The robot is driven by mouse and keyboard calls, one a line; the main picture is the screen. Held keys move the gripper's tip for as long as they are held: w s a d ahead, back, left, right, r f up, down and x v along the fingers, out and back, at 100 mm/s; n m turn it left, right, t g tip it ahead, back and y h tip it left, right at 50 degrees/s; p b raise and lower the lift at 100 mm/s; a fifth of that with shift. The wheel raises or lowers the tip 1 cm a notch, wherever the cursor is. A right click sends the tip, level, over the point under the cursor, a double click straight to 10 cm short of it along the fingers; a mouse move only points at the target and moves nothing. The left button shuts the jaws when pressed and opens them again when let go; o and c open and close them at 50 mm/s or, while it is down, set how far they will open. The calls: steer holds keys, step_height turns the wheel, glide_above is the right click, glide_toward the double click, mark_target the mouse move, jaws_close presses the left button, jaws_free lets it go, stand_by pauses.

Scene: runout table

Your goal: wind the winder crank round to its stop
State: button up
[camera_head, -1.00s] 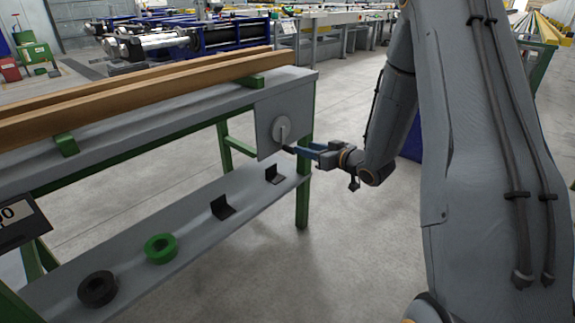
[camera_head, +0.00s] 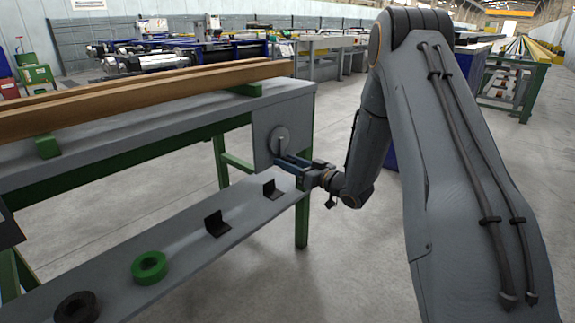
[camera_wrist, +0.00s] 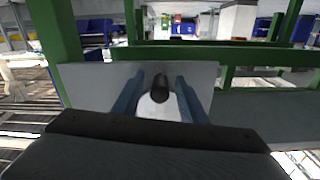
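The winder is a pale grey disc (camera_head: 278,138) on a flat grey plate (camera_head: 300,112) at the right end of the bench. A thin crank arm (camera_head: 280,145) runs down the disc. In the wrist view, the crank's dark round handle (camera_wrist: 160,88) points toward me, with the pale disc (camera_wrist: 150,108) behind it. My gripper (camera_head: 283,162) is at the disc's lower edge. Its two blue fingers (camera_wrist: 160,78) stand either side of the handle, with a gap showing on each side, so it looks open. In the head view the gripper hides the handle.
Long timber beams (camera_head: 120,98) lie on the bench top on green blocks. The lower shelf (camera_head: 185,250) holds a green ring (camera_head: 149,267), a black ring (camera_head: 77,307) and two black angle brackets (camera_head: 217,224). A green leg (camera_head: 302,215) stands just below the gripper.

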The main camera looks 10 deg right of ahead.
jaws_close()
steer(key=shift+w+d, duration=0.1)
stand_by(0.4)
